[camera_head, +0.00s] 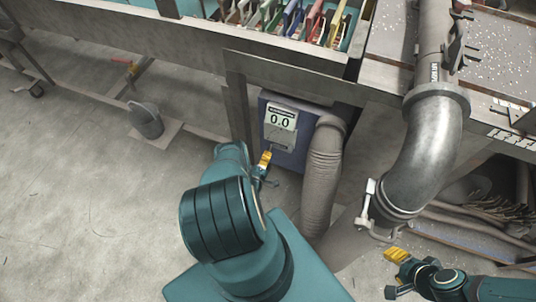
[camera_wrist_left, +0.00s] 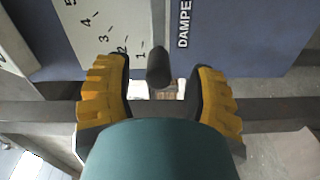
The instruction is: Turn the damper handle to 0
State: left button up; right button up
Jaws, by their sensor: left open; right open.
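The damper handle shows in the left wrist view as a dark rounded grip (camera_wrist_left: 158,68) on a grey bar. It lies just right of the 1 on a pale scale (camera_wrist_left: 100,32) marked with numbers up to 5. No 0 mark is visible there. My left gripper (camera_wrist_left: 160,82) is open, with a yellow-padded finger on each side of the grip and gaps between. In the head view my left gripper (camera_head: 263,164) is at the blue box, and the handle is hidden. My right gripper (camera_head: 396,257) is open and empty at lower right.
A ribbed grey hose (camera_head: 323,175) stands right of the blue box (camera_head: 290,148). A large metal pipe (camera_head: 432,140) with a clamp curves down between the arms.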

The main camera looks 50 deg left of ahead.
pick_arm(q)
jog(key=v, duration=1)
jog(key=shift+d, duration=0.1)
jog(key=w+d+r+m+g+h, duration=0.2)
jog(key=w+d+r+m+h, duration=0.15)
jog(key=w, duration=0.55)
jog(key=w+d+r+m+g+h, duration=0.2)
jog(key=w+r+m+h, duration=0.15)
jog(key=w, duration=0.45)
jog(key=w+d+r+m+g+h, duration=0.25)
jog(key=d+r+m, duration=0.2)
jog(key=d, duration=0.35)
jog(key=s+d+r+m+g+h, duration=0.1)
jog(key=s+d+r+m+g, duration=0.2)
jog(key=s+d+r, duration=0.3)
jog(key=s+d+r+m+g+h, duration=0.2)
jog(key=s+d+r+m+g, duration=0.2)
jog(key=d+r, duration=0.8)
jog(key=s+d+m, duration=0.2)
jog(key=shift+s+d, duration=0.2)
jog(key=shift+s, duration=0.1)
